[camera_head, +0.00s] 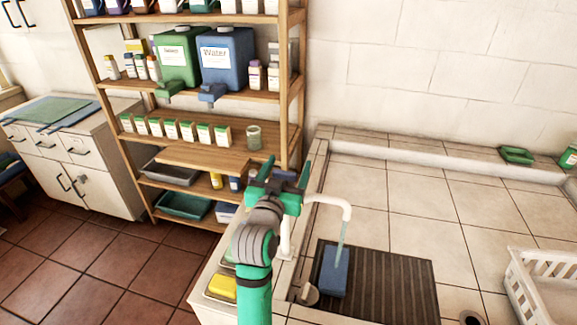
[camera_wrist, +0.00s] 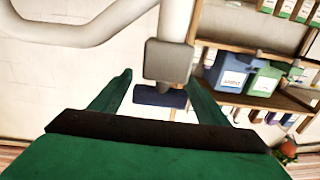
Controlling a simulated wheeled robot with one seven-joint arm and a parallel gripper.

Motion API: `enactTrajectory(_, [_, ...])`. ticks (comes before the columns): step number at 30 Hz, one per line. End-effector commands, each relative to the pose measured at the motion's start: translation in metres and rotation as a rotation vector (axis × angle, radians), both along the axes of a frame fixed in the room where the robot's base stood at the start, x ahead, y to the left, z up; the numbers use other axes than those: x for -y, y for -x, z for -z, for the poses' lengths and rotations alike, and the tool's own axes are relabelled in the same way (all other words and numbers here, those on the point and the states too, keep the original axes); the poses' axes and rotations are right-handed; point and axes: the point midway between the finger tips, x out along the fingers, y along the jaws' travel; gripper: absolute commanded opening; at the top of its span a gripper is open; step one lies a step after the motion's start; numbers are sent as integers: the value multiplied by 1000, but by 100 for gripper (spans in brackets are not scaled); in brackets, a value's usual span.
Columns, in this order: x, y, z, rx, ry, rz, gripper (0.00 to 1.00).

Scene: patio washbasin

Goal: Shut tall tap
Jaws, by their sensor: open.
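The tall white tap (camera_head: 330,200) rises at the left edge of the basin, and a stream of water (camera_head: 341,241) runs from its curved spout. In the wrist view the tap's grey block (camera_wrist: 168,62) and its dark blue handle (camera_wrist: 160,98) show between my fingers. My gripper (camera_head: 286,172) is open at the top of the tap, and it also shows in the wrist view (camera_wrist: 161,78). One green finger lies on each side of the handle. I cannot tell whether either finger touches it. My gripper partly hides the handle in the head view.
A blue block (camera_head: 334,272) lies under the stream on a dark ribbed mat (camera_head: 395,285). A wooden shelf (camera_head: 294,90) with bottles and jugs stands close behind my gripper. A white crate (camera_head: 545,285) is at the right. The tiled surface between is mostly clear.

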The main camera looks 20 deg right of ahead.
Motion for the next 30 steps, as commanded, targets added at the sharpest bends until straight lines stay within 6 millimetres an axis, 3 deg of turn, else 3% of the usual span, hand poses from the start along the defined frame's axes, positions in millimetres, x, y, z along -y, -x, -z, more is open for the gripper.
enactTrajectory(11, [4, -5, 0, 0, 0, 0, 69])
enactTrajectory(17, [4, -5, 0, 0, 0, 0, 27])
enactTrajectory(30, [5, -4, 0, -1, 1, 63, 28])
